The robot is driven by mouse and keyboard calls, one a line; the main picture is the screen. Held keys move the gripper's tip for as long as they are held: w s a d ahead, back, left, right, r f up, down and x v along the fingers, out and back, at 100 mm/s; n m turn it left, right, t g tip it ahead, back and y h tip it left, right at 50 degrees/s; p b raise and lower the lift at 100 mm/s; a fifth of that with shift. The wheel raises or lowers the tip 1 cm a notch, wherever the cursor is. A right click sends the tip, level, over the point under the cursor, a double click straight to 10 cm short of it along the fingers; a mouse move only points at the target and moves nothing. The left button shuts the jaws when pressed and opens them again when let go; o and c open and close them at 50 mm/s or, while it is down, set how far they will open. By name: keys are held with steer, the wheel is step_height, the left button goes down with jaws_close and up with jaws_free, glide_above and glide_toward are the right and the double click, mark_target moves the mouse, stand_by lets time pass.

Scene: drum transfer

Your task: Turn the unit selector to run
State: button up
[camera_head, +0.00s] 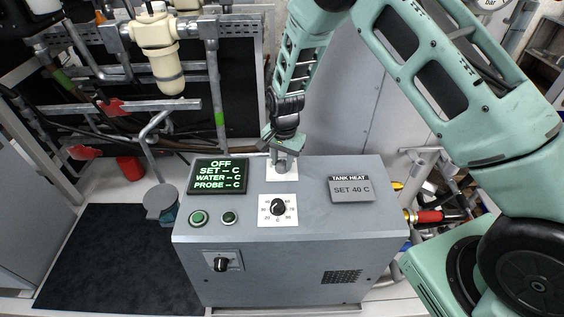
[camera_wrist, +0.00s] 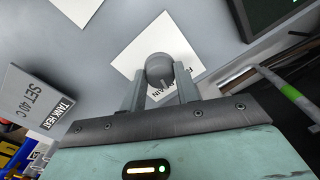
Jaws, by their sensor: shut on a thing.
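My gripper (camera_head: 282,157) reaches down to the back of the grey cabinet's top. In the wrist view my gripper (camera_wrist: 160,90) has its two fingers on either side of a round grey knob (camera_wrist: 160,67), shut on it. The knob stands on a white plate (camera_wrist: 131,61), which also shows in the head view (camera_head: 284,176). I cannot tell which knob is the unit selector. The display (camera_head: 217,176) reads OFF.
A dark mat (camera_head: 115,260) lies on the floor at left.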

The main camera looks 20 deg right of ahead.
mark_target(284, 162)
steer(key=n+b, duration=0.1)
steer(key=n, duration=0.3)
steer(key=shift+n+b, duration=0.8)
steer(key=shift+n, duration=1.5)
steer(key=o, duration=1)
steer(key=shift+r, duration=0.15)
steer(key=r+b, duration=0.1)
steer(key=r, duration=0.4)
steer(key=r+b, duration=0.1)
steer(key=r, duration=1.1)
steer(key=shift+d+r+b, duration=0.1)
steer(key=shift+d+b, duration=0.25)
steer(key=shift+b, duration=0.05)
